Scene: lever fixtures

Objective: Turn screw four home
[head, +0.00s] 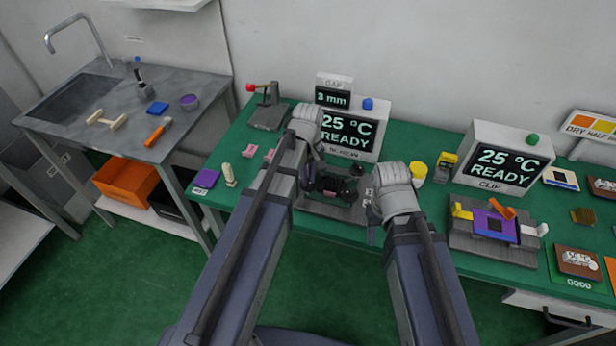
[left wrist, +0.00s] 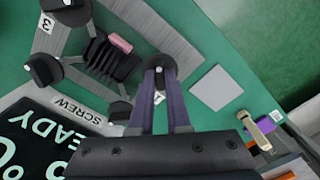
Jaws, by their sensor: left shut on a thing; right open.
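The screw fixture (head: 318,208) stands on the green bench below a display reading 25 °C READY; my arms partly hide it. In the left wrist view it has several black knobs around a ribbed black block (left wrist: 108,62) holding a pink piece (left wrist: 120,43). One knob (left wrist: 70,12) lies by a label 3. My left gripper (head: 311,176) is shut on the knob (left wrist: 160,66) nearest it; its purple fingers (left wrist: 166,85) reach that knob. The label beside this knob is partly covered and I cannot read it surely. My right gripper (head: 372,222) is open and empty, right of the fixture.
A CLIP fixture (head: 463,240) with a purple plate stands to the right, under its own display (head: 503,163). A yellow pot (head: 417,172) is behind my right gripper. A lever stand (head: 267,112) is at the back left. A grey square (left wrist: 216,88) lies beside the screw fixture.

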